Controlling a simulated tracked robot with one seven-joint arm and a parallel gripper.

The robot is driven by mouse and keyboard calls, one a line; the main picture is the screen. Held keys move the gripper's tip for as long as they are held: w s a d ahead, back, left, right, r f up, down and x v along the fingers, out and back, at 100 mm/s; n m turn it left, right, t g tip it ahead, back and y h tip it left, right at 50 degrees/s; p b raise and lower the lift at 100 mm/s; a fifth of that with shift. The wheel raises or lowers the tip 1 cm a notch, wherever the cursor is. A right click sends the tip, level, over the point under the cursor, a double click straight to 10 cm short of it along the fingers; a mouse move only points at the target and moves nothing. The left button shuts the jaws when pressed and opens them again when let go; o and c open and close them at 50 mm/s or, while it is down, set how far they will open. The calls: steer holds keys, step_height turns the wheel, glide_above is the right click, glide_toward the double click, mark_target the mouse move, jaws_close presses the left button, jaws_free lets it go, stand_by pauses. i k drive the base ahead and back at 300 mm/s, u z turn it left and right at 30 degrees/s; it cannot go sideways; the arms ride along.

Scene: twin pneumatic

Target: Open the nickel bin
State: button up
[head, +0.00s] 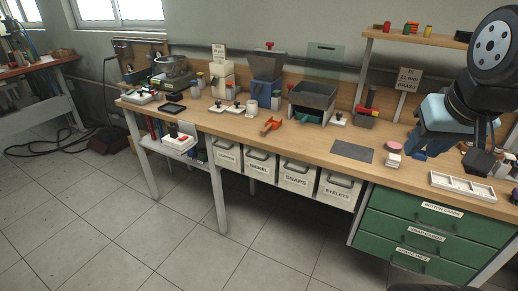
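The nickel bin (257,167) is a white bin hung under the front of the bench top, with a dark handle and a small label that seems to read NICKEL. It is second from the left in a row of similar bins and looks closed. My gripper (482,162) is at the far right, dark and small, above the right end of the bench. It is well apart from the nickel bin. Whether its fingers are open or shut is unclear.
Beside the nickel bin are a bin at left (227,157), the snaps bin (296,178) and the eyelets bin (338,190). Green drawers (417,232) stand at right. The bench top (310,137) holds presses and trays. The tiled floor (190,240) in front is clear.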

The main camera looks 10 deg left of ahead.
mark_target(262, 165)
steer(key=i, duration=0.85)
steer(key=u, duration=0.05)
